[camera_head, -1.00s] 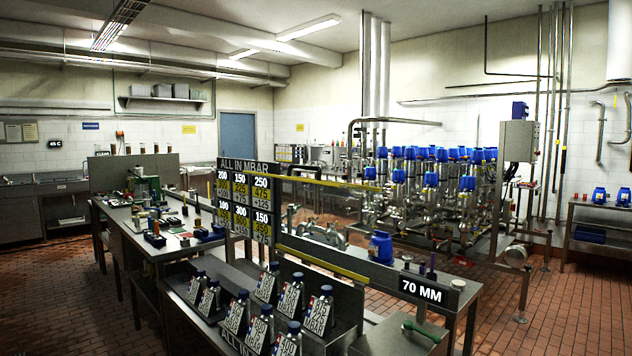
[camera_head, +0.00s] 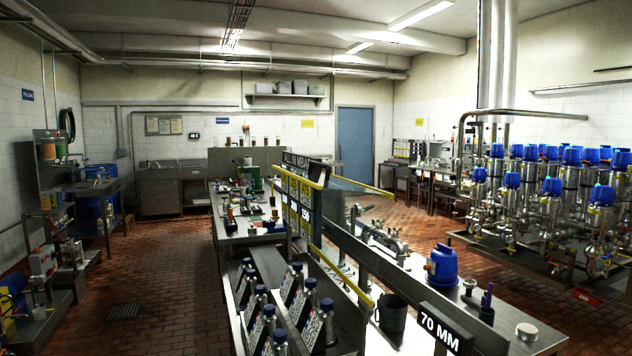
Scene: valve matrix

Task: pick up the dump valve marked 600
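Several small valves with blue caps and dark, white-lettered tags (camera_head: 291,294) stand in two rows in a metal rack (camera_head: 342,325) at the bottom centre. Their tag numbers are too small and slanted to read, so I cannot tell which one, if any, is marked 600. A black board (camera_head: 300,195) headed "ALL IN MBAR" stands behind the rack, seen nearly edge-on. My gripper is not in view.
A bench carries a blue-headed valve (camera_head: 442,265) and a "70 MM" sign (camera_head: 441,328). A dark bucket (camera_head: 391,312) is beside the rack. A valve matrix (camera_head: 565,195) stands at right. Open tiled floor (camera_head: 150,270) lies left of the long workbench (camera_head: 243,230).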

